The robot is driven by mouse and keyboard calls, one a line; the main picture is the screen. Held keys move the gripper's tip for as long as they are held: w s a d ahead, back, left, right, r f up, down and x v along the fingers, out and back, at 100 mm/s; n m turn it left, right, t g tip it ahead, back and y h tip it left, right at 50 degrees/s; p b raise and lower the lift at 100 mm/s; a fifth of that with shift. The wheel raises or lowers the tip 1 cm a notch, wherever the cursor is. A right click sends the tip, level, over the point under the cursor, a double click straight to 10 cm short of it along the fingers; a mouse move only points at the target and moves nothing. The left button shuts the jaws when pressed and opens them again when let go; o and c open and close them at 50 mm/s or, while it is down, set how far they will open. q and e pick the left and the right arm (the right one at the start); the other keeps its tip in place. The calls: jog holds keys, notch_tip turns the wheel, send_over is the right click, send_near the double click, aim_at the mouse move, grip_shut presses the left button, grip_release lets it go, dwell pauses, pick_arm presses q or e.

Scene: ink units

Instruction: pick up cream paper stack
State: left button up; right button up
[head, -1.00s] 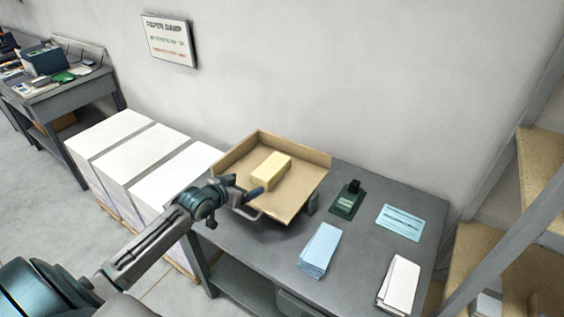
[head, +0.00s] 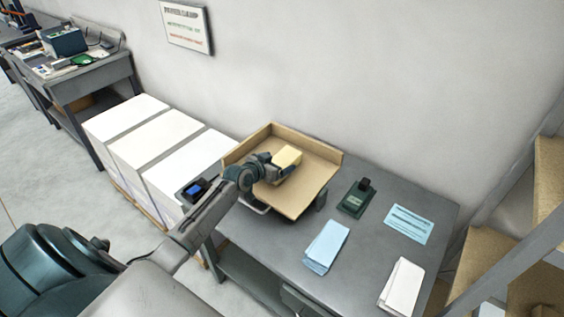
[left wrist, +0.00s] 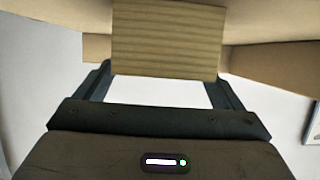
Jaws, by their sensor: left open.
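The cream paper stack (head: 288,160) lies in a tan tray (head: 318,172) on the grey table. In the left wrist view the stack (left wrist: 167,40) stands right in front of my left gripper (left wrist: 165,80), between its two fingers. My left gripper (head: 273,166) is open, with its fingers at the near left side of the stack in the head view. Part of the stack is hidden behind the gripper there. Whether the fingers touch it, I cannot tell. My right gripper is not in view.
On the grey table (head: 275,238) are a light blue paper stack (head: 326,246), a white stack (head: 401,286), a dark green device (head: 357,198) and a blue sheet (head: 409,223). White paper blocks (head: 155,140) stand left of it. The tray has raised walls at the back.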

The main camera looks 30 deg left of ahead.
pick_arm(q)
jog(key=shift+x, duration=1.05)
jog(key=shift+s, duration=0.1)
jog(key=c, duration=1.3)
jog(key=shift+r, duration=0.1)
jog(key=shift+c, duration=0.2)
jog(key=shift+r, duration=0.1)
